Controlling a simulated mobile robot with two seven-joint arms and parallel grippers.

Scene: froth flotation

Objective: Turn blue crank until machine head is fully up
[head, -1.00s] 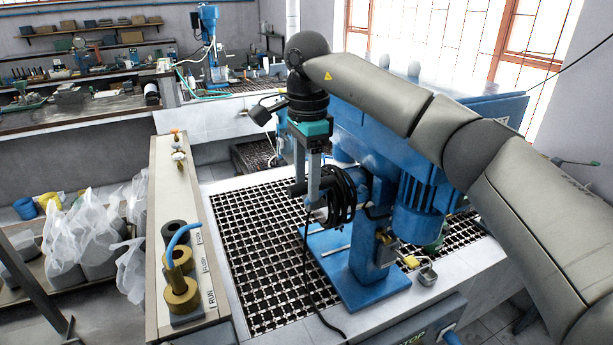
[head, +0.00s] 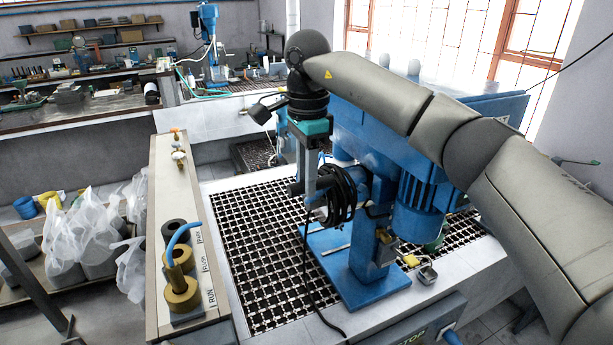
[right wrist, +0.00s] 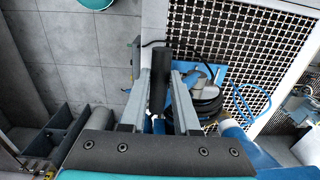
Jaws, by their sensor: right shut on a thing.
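The blue flotation machine (head: 366,262) stands on a grated bench, with its blue head and finned motor (head: 420,205) raised above its base. My right gripper (head: 306,190) points down at the machine's left side, beside a coil of black cable. In the right wrist view its two grey fingers (right wrist: 161,84) are shut on the upright black handle (right wrist: 161,68) of the crank. The crank's blue arm is mostly hidden by my gripper and the cable. My left gripper is not in view.
A white ledge with brass fittings and a blue hose (head: 181,236) runs along the left. Black cable (head: 340,195) hangs beside my gripper and trails down over the grate (head: 255,260). Plastic bags (head: 85,230) stand on a low shelf at far left.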

